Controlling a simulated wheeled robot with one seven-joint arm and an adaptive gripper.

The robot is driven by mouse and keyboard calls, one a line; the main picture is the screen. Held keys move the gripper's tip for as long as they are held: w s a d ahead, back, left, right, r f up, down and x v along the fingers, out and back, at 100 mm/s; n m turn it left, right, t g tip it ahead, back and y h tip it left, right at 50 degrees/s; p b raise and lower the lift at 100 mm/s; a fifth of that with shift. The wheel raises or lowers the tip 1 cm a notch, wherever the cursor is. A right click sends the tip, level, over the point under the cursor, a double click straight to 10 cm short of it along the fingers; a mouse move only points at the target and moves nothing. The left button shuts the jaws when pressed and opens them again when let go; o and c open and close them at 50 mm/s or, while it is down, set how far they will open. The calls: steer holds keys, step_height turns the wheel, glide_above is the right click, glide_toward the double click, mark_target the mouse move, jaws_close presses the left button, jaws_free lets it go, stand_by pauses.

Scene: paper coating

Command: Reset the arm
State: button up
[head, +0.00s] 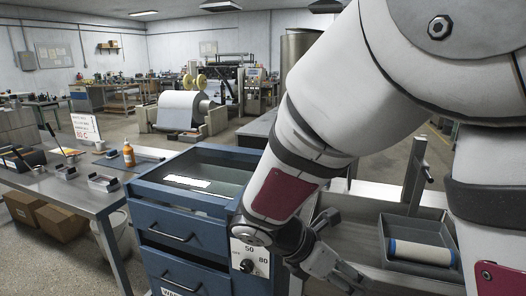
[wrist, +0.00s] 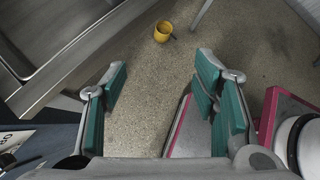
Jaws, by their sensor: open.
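A blue drawer cabinet (head: 185,228) with a dial panel stands beside the gripper. A grey tray (head: 405,228) holding a white roller (head: 422,252) sits at right. A workbench (head: 85,195) bears an orange bottle (head: 128,155). A yellow container (wrist: 163,31) stands on the floor.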

steer(key=s+d+r+m+t+y+p, duration=0.1)
steer(key=s+r+m+y, duration=0.3)
steer(key=s+m, duration=0.5)
steer(key=s+d+r+m+t+y+p, duration=0.1)
steer(key=s+d+r+m+y, duration=0.1)
steer(key=s+r+m+y, duration=0.3)
steer(key=s+r+m, duration=0.4)
steer(key=m, duration=0.5)
steer(key=shift+s+r, duration=0.25)
